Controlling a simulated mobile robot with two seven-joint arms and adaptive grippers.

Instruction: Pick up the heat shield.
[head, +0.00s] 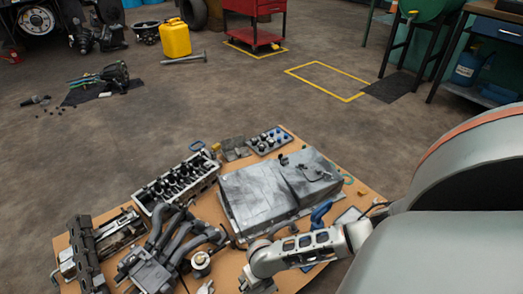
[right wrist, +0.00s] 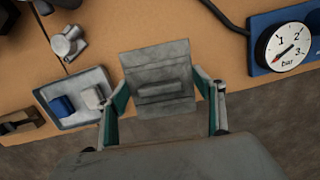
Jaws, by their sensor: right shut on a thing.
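The heat shield (right wrist: 157,72) appears to be the grey metal plate with a raised rib in the right wrist view. It sits between the two teal-padded fingers of my right gripper (right wrist: 160,88), which are shut on its two sides. The plate is at the front edge of the workbench, with floor showing below it. I cannot tell whether it touches the bench top. In the head view my right gripper (head: 258,285) is near the bottom edge, and the plate cannot be made out there. My left gripper is not in view.
The bench (head: 205,208) is crowded with engine parts: a large grey casing (head: 280,185), a cylinder head (head: 177,188) and a manifold (head: 165,250). In the right wrist view, a tray (right wrist: 65,118) is left of the plate and a pressure gauge (right wrist: 286,46) is right.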

